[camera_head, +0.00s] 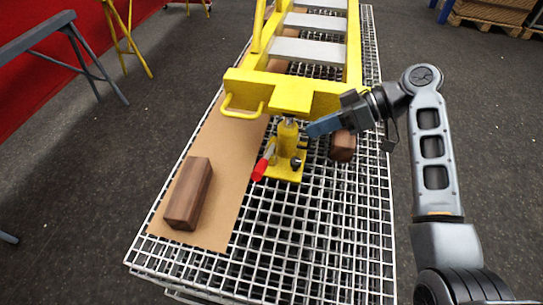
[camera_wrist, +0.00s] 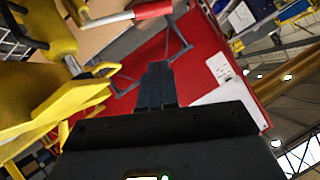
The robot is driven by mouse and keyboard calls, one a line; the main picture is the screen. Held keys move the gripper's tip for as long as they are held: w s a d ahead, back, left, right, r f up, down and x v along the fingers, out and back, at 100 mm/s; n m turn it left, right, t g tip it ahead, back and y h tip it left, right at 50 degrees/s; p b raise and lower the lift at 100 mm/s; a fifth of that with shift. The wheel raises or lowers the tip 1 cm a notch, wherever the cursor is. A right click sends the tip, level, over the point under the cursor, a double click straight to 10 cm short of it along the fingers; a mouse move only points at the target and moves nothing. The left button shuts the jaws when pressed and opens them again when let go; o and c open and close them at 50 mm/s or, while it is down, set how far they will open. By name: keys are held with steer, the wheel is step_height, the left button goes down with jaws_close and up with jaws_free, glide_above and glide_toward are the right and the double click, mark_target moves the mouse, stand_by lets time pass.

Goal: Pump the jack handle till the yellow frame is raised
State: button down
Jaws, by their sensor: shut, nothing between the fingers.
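The yellow frame (camera_head: 330,92) lies along the mesh table, its near crossbar above the jack. The yellow jack (camera_head: 288,138) stands on the mesh under that crossbar. Its handle has a red grip (camera_head: 260,169) pointing down and to the left in the head view. The red grip also shows at the top of the wrist view (camera_wrist: 152,10). My gripper (camera_head: 313,130) is shut and empty, just right of the jack and apart from the red grip. In the wrist view its shut fingers (camera_wrist: 157,78) are below the handle in the picture.
A brown wooden block (camera_head: 189,193) lies on a cardboard sheet (camera_head: 226,150) at left. The white mesh table (camera_head: 300,240) is clear at the front. A grey trestle (camera_head: 85,60) stands on the floor at left.

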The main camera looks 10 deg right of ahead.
steer(key=shift+a, duration=0.1)
glide_above(265, 159)
steer(key=s+d, duration=0.2)
steer(key=d, duration=0.1)
step_height(265, 159, down, 5)
steer(key=shift+s+a+f+p, duration=0.2)
steer(key=shift+a+f, duration=0.05)
steer(key=shift+f, duration=0.35)
steer(key=shift+s+a+f+p, duration=0.2)
steer(key=shift+a+f+p, duration=0.1)
steer(key=shift+f, duration=0.3)
steer(key=shift+s+a+f+p, duration=0.15)
steer(key=shift+s+a+f, duration=0.1)
steer(key=shift+f, duration=0.35)
